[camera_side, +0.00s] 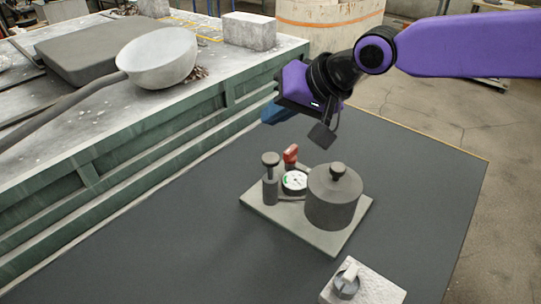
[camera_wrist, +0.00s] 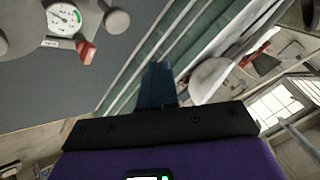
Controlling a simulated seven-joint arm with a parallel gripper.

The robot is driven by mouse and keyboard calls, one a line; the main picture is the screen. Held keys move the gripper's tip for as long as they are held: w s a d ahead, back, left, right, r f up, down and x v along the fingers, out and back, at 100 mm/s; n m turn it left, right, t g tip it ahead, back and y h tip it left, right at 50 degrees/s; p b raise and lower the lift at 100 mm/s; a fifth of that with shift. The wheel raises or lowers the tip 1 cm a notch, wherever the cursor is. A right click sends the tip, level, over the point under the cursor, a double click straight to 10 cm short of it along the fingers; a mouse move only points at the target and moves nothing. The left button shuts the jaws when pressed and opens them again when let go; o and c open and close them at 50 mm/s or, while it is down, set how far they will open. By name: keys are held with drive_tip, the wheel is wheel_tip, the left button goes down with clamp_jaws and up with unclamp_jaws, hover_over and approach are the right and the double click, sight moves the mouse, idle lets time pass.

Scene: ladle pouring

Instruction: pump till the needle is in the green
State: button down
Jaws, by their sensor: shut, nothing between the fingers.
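A pump unit stands on a flat base plate (camera_side: 318,241) on the dark mat. It has a slim pump cylinder with a round knob (camera_side: 270,162), a white dial gauge (camera_side: 295,181), a red-handled valve (camera_side: 290,154) and a large grey lidded pot (camera_side: 333,197). The gauge also shows in the wrist view (camera_wrist: 64,17), with a green band on its edge; its needle is too small to read surely. The red handle is there too (camera_wrist: 86,51). My gripper (camera_side: 272,113) is shut and empty, above and behind the pump unit, apart from it; its blue fingers show in the wrist view (camera_wrist: 158,75).
A light block with a grey knob (camera_side: 346,283) sits at the front right of the mat. A green-sided bench (camera_side: 120,165) runs along the left, bearing a ladle (camera_side: 158,57), a dark slab (camera_side: 95,45) and a pale block (camera_side: 249,30). The mat's front left is clear.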

sight(275, 159)
drive_tip(key=shift+f, duration=2.9)
drive_tip(key=shift+f, duration=0.15)
drive_tip(key=shift+f, duration=0.25)
drive_tip(key=shift+f, duration=1.9)
idle(1.6)
drive_tip(key=shift+r, duration=2.3)
